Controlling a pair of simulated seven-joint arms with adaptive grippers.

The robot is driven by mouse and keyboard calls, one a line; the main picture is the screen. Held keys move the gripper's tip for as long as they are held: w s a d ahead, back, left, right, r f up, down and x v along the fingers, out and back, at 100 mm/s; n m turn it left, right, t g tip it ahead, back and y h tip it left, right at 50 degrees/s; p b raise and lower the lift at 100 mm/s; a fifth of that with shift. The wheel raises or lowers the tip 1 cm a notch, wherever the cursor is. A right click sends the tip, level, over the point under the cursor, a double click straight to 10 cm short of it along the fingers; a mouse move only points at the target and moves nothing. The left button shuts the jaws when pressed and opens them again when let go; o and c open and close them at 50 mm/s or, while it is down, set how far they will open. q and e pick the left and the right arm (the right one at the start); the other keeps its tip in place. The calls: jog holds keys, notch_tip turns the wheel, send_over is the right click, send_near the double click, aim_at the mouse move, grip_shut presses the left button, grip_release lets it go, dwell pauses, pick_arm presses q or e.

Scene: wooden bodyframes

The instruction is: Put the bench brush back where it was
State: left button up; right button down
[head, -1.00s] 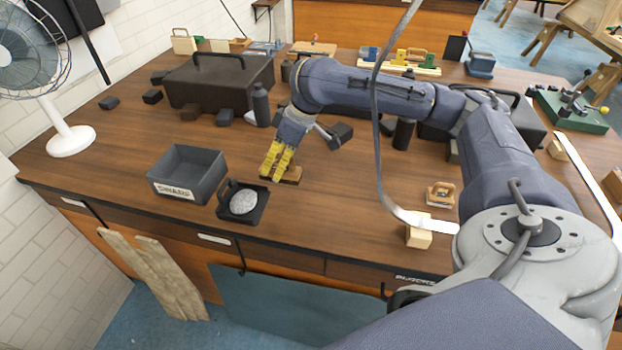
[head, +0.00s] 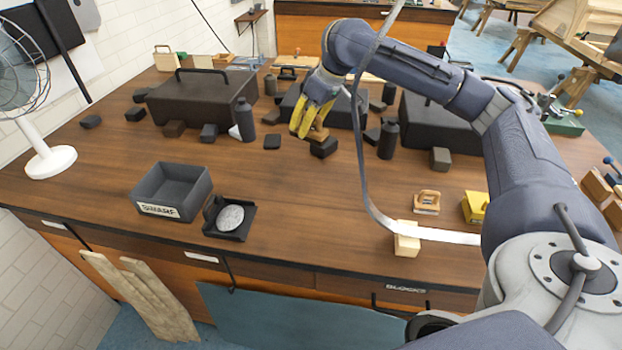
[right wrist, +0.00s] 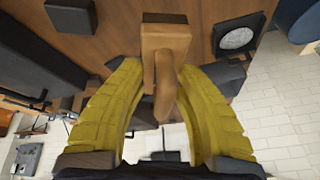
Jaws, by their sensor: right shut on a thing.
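The bench brush (head: 319,134), a small wooden block with a rounded wooden handle, is in the fingers of my right gripper (head: 308,128). In the right wrist view the yellow fingers of this gripper (right wrist: 158,78) close around the handle, and the brush's wooden block (right wrist: 166,38) sticks out past the fingertips with a dark edge at its far end. In the head view the brush is over the middle of the workbench (head: 290,215), by a dark block (head: 323,148); I cannot tell how high it is. My left gripper is not in view.
A swarf bin (head: 172,187) and a dark tray with a pale disc (head: 230,219) stand at the front left. Dark cases (head: 203,104), bottles (head: 388,140) and blocks crowd the back. A wooden tool (head: 427,203) lies at the right. The middle front is clear.

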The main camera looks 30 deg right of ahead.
notch_tip(320, 180, down, 17)
jog(key=shift+f, duration=0.2)
dwell(0.6)
jog(key=shift+f, duration=0.1)
jog(key=c, duration=1)
grip_release()
jog(key=v, duration=1.2)
